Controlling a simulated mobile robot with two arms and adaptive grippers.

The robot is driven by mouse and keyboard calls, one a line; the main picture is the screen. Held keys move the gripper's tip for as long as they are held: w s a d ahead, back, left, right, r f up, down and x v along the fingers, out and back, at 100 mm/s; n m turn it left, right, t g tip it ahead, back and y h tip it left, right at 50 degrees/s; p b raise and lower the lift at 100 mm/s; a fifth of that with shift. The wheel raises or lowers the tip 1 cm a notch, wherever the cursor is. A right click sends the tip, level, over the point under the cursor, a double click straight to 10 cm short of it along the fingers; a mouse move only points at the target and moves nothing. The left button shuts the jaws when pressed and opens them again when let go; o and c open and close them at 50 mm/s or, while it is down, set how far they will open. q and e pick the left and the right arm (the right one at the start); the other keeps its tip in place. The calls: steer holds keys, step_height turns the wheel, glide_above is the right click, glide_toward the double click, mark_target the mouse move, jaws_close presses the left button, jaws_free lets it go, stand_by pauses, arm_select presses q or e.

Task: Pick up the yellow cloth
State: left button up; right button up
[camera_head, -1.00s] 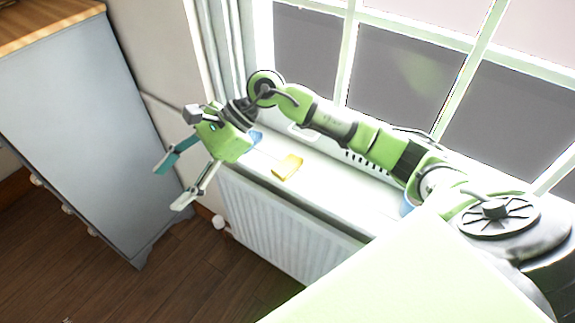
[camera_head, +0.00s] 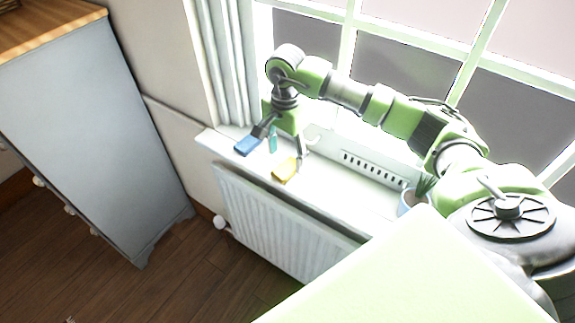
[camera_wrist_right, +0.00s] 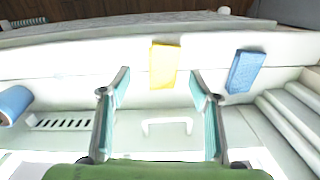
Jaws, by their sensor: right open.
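The yellow cloth (camera_head: 284,171) lies on the white windowsill (camera_head: 335,188), near its front edge. In the right wrist view the yellow cloth (camera_wrist_right: 164,66) is a small upright rectangle just beyond the fingertips, in line with the gap between them. My right gripper (camera_head: 286,150) points down over the sill beside the cloth. Its teal fingers are spread apart and empty, as the right wrist view (camera_wrist_right: 160,80) also shows. Whether a finger touches the cloth cannot be told. My left gripper is not in view.
A blue cloth (camera_head: 248,146) lies left of the yellow one. A potted plant (camera_head: 421,190) stands farther right. A white handle-like piece (camera_wrist_right: 167,122) and a slotted vent (camera_head: 373,169) are behind. A radiator (camera_head: 280,222) is below, and a grey cabinet (camera_head: 90,140) stands left.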

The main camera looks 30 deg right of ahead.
mark_target(284, 168)
steer(key=f+p, duration=0.2)
steer(key=f, duration=0.3)
steer(key=shift+w+a+f+p, duration=0.2)
steer(key=shift+w+p, duration=0.05)
steer(key=shift+p, duration=0.15)
steer(key=shift+f, duration=0.3)
steer(key=c, duration=1.1)
